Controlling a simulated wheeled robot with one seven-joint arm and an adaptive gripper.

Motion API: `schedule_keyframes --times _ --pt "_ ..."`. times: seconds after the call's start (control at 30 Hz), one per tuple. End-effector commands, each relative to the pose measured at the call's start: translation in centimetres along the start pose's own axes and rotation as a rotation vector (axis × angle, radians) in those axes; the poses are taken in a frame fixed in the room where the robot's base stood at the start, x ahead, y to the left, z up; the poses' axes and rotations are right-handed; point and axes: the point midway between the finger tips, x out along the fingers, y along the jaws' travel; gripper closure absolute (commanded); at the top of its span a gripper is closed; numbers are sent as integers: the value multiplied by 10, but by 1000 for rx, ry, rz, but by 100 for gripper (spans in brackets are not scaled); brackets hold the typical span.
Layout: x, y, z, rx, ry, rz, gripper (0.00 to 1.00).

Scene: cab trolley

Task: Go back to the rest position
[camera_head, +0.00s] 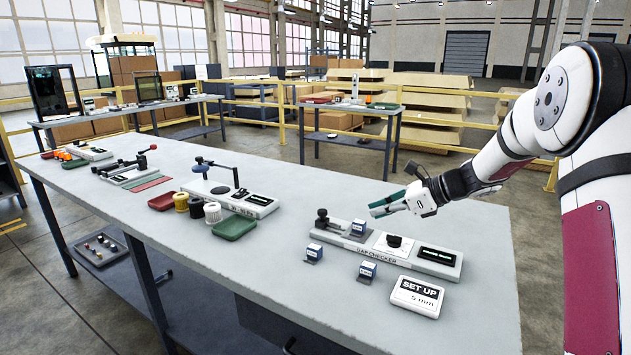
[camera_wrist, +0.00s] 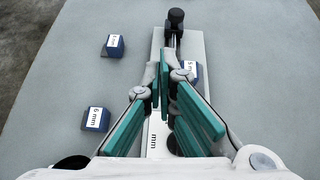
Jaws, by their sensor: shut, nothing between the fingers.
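My gripper (camera_head: 378,207), with teal finger pads, hangs in the air above the gap checker (camera_head: 440,268). It is shut and empty; its fingers also show in the wrist view (camera_wrist: 164,88). The gap checker is a long pale base with a black clamp at its left end, a black knob and a dark display. A blue block with a white label (camera_head: 358,230) is at the gap checker, near the clamp; it shows partly behind a finger in the wrist view (camera_wrist: 190,68). The fingers hide part of the base there.
Two more labelled blue blocks (camera_head: 314,252) (camera_head: 368,271) stand on the table in front of the gap checker. A "SET UP 5 mm" sign (camera_head: 416,296) is at the right. Trays, spools and other devices fill the table's left half. The table's front middle is clear.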

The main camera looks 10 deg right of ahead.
Motion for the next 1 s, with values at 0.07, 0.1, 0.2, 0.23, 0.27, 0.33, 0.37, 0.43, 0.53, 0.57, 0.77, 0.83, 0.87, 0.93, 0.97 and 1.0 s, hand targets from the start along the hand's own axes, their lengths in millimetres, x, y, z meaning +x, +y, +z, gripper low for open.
schedule_keyframes --times 0.07,0.1,0.2,0.23,0.27,0.33,0.37,0.43,0.53,0.57,0.77,0.83,0.87,0.93,0.97,1.0 --pt "-12 25 23 -102 36 25 100" --pt "-20 40 32 -166 61 42 100" --pt "-40 84 55 -347 130 93 100" --pt "-46 97 60 -403 150 109 100" --pt "-53 110 65 -458 171 125 100" --pt "-69 140 75 -586 217 163 100" --pt "-76 152 78 -640 236 179 100" --pt "-93 181 85 -767 280 218 100" --pt "-118 221 90 -948 341 275 100" --pt "-126 232 90 -1002 359 293 100" --pt "-179 304 85 -1355 476 417 100" --pt "-197 326 81 -1478 516 461 100" --pt "-205 334 78 -1530 533 480 100" --pt "-224 354 71 -1649 574 528 100" --pt "-231 362 68 -1698 591 548 100" --pt "-241 372 63 -1763 614 576 100"
